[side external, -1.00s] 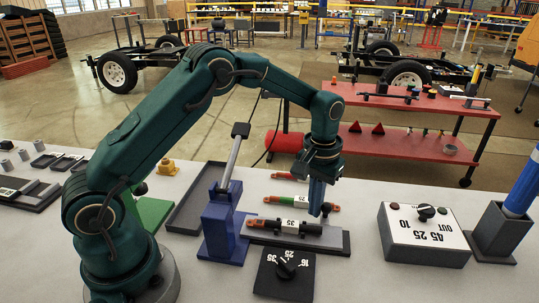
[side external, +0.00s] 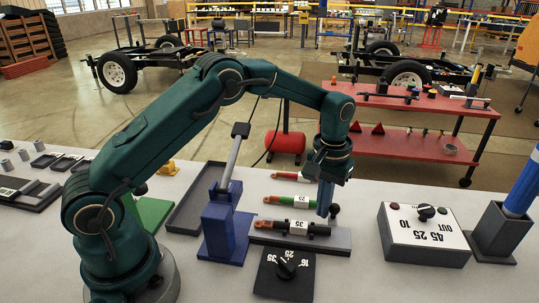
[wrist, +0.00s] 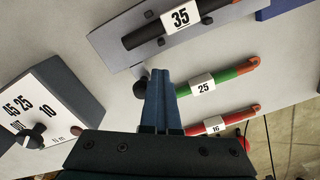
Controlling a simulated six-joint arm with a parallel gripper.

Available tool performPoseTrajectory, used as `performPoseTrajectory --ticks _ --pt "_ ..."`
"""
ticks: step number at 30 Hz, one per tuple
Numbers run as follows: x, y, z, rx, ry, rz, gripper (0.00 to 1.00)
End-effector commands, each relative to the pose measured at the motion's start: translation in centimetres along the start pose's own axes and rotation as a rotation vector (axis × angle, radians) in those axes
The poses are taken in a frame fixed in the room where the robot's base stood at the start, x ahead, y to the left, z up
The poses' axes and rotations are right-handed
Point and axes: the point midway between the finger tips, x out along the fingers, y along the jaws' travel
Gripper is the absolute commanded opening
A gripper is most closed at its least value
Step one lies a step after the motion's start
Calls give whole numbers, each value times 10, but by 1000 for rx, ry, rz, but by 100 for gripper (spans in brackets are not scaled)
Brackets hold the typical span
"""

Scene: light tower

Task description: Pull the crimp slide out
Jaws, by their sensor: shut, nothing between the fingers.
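A dark round knob (side external: 334,209) stands beside the fingers of my gripper (side external: 323,213) at the back edge of a grey plate (side external: 338,240). It also shows in the wrist view (wrist: 139,89), just left of my fingertips (wrist: 159,72), on a short stem that reaches towards the plate. I cannot tell for sure that it is the crimp slide's handle. My gripper points down, shut and empty, and whether it touches the knob is unclear. A black bar with a copper-coloured end and a "35" tag (side external: 297,228) lies along the plate.
A green lug piece tagged "25" (wrist: 202,84) and a red one tagged "16" (wrist: 215,125) lie nearby. A blue press with a lever (side external: 222,235) stands left of the plate. A black dial (side external: 285,273) is in front. A grey control box (side external: 425,240) is at right.

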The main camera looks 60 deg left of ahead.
Motion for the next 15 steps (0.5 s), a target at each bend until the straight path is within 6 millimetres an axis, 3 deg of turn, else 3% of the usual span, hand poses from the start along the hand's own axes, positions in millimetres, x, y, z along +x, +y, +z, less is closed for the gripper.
performPoseTrajectory --ticks 15 --pt "-9 -5 2 -1 5 2 0"
